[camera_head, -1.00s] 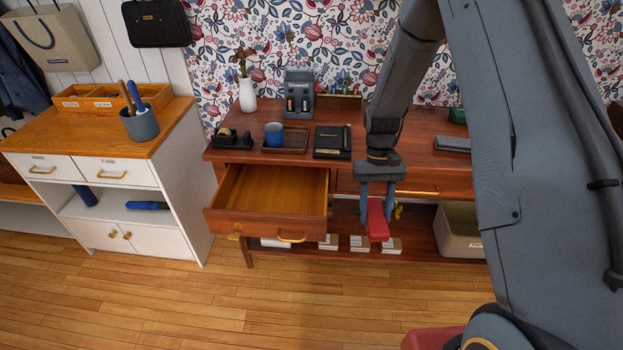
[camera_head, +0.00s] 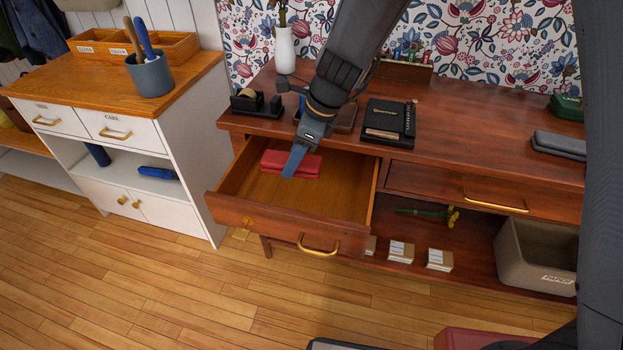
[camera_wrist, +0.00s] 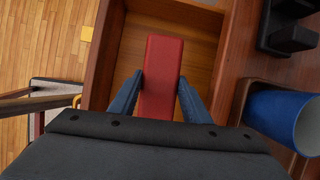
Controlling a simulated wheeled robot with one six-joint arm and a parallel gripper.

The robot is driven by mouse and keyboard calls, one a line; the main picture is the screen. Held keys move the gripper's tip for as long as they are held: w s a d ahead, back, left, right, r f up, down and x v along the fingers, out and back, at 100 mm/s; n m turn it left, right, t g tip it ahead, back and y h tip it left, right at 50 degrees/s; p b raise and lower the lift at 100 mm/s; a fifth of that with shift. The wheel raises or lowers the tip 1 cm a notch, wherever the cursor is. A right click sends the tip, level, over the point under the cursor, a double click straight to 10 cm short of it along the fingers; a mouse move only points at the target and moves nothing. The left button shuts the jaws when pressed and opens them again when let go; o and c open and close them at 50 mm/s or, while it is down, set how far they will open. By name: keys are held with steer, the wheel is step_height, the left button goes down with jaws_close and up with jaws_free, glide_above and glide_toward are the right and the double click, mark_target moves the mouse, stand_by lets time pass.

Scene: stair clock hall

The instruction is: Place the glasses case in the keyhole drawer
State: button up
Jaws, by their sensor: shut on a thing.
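The glasses case is a red oblong block (camera_head: 291,164), held over the inside of the open keyhole drawer (camera_head: 335,202). My gripper (camera_head: 292,168) is shut on it, with a blue finger at its near side in the head view. In the wrist view the red case (camera_wrist: 161,78) lies between both blue fingers of my gripper (camera_wrist: 158,98), above the wooden drawer floor (camera_wrist: 206,45). The drawer is pulled out and looks empty apart from the case. I cannot tell whether the case touches the drawer floor.
The desk top (camera_head: 480,133) holds a tape dispenser (camera_head: 255,103), a black notebook (camera_head: 390,120) and a grey case (camera_head: 559,145). A blue mug (camera_wrist: 283,120) stands beside the drawer in the wrist view. A paper bin (camera_head: 537,258) is below right. A white cabinet (camera_head: 190,150) stands left.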

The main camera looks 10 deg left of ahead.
mark_target(307, 160)
steer(key=shift+w+a+f+m, duration=0.15)
steer(key=shift+a+m, duration=0.15)
steer(key=shift+a, duration=0.2)
steer(key=shift+a+f+b, duration=0.15)
steer(key=shift+f+b, duration=0.05)
steer(key=shift+b, duration=0.1)
step_height(307, 160, down, 5)
steer(key=shift+w+f+b, duration=0.1)
steer(key=shift+f+b, duration=0.05)
steer(key=shift+b, duration=0.5)
steer(key=shift+f+b, duration=0.6)
steer(key=shift+f, duration=1.5)
steer(key=o, duration=1.1)
steer(key=shift+f, duration=0.1)
steer(key=shift+c, duration=0.2)
steer(key=p+v, duration=0.2)
steer(key=v, duration=1)
steer(key=shift+s+p, duration=0.2)
steer(key=shift+p, duration=0.1)
